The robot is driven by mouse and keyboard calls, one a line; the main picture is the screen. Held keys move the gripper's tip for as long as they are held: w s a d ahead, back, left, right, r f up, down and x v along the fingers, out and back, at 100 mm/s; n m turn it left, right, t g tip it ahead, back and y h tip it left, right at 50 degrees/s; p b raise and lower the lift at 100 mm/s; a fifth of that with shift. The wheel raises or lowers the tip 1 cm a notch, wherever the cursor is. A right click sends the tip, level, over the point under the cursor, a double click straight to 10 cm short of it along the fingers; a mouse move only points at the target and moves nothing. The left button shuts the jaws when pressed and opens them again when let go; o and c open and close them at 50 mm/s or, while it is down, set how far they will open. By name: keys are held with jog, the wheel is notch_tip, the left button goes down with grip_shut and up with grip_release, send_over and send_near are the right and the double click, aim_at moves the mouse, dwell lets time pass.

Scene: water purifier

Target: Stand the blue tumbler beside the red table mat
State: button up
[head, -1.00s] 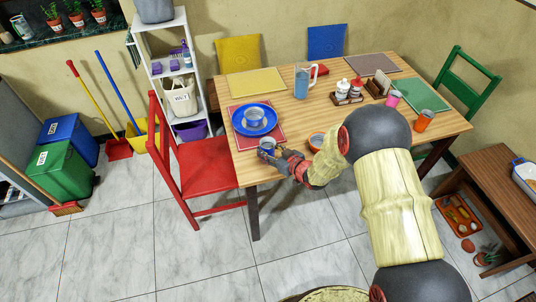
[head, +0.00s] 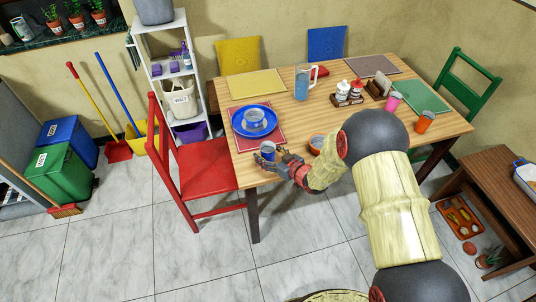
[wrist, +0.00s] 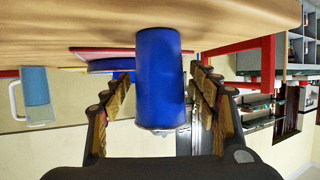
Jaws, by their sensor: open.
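The blue tumbler (head: 268,152) stands upright on the wooden table, just off the near edge of the red table mat (head: 244,143). I cannot tell whether its base touches the mat. My gripper (head: 283,158) is beside the tumbler on its right, with its fingers spread. In the wrist view, which looks upside down, the blue tumbler (wrist: 160,78) lies between the fingers of my open gripper (wrist: 163,88), with a gap visible on the right. The red mat (wrist: 105,52) shows behind it.
A red chair (head: 205,165) is left of the table. A jug (head: 301,82) stands farther back.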

jog(key=shift+r, duration=0.1)
jog(key=shift+s+d+r, duration=0.1)
jog(key=shift+r, duration=0.1)
jog(key=p+v, duration=0.3)
jog(key=v, duration=0.9)
jog(key=d+r+m+h, duration=0.2)
jog(key=d+r+h, duration=0.3)
jog(key=r, duration=0.4)
jog(key=d+r+m+h, duration=0.2)
jog(key=d+r+h, duration=0.1)
jog(key=d+r, duration=0.6)
jog(key=s+d+r+m+g+h, duration=0.1)
jog(key=s+r+m+g+h, duration=0.15)
jog(key=s+r, duration=0.85)
jog(key=s+a+m+g+y, duration=0.1)
jog(key=s+a+g+y, duration=0.1)
jog(key=s, duration=1.6)
jog(key=shift+s+a+r, duration=0.15)
jog(key=shift+a+r, duration=0.05)
jog(key=shift+a, duration=0.1)
jog(key=shift+a, duration=0.1)
